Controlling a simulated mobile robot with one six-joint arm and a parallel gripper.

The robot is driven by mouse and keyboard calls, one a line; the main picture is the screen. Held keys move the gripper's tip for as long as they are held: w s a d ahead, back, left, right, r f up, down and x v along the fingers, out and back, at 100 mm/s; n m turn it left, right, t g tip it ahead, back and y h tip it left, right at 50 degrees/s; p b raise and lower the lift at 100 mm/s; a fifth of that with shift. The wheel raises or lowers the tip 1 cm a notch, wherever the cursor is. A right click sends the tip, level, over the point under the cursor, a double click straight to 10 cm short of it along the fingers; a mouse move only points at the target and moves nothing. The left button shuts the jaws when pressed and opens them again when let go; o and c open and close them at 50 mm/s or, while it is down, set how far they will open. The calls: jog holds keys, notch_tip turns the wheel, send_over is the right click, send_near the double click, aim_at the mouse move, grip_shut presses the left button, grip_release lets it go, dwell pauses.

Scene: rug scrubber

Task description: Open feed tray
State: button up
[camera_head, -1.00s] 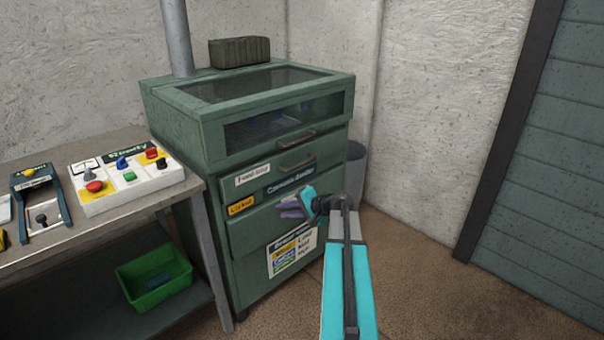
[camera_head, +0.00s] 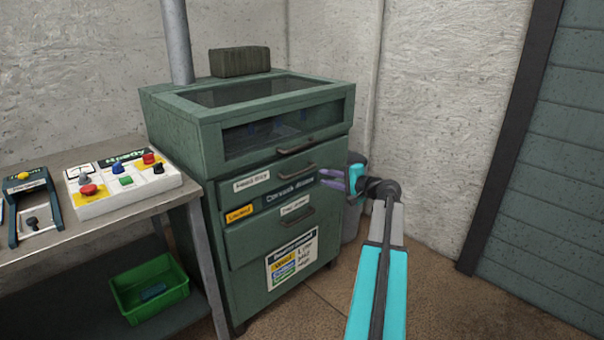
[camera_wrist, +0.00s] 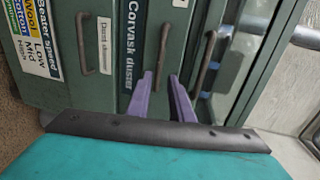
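The feed tray is the drawer front (camera_head: 235,196) below the window of the green machine, with a white label and a dark bar handle (camera_head: 297,168). It looks shut, flush with the body. In the wrist view the feed tray handle (camera_wrist: 162,55) lies ahead of my fingers, roughly in line with the gap between them. My gripper (camera_head: 328,178) has purple fingers and is to the right of the handle in the head view. The fingers (camera_wrist: 163,98) are apart with nothing held, and I see no contact with the handle.
A window handle (camera_head: 296,146) is above and a lower drawer handle (camera_head: 298,217) below. A grey bin (camera_head: 351,222) stands right of the machine. A bench (camera_head: 130,208) with a button panel (camera_head: 125,190) is at left, a green crate (camera_head: 150,290) beneath. The right floor is clear.

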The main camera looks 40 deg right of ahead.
aim_at(303, 172)
jog(key=x, duration=1.3)
jog(key=shift+w+b, duration=0.3)
jog(key=shift+b, duration=0.05)
grip_shut()
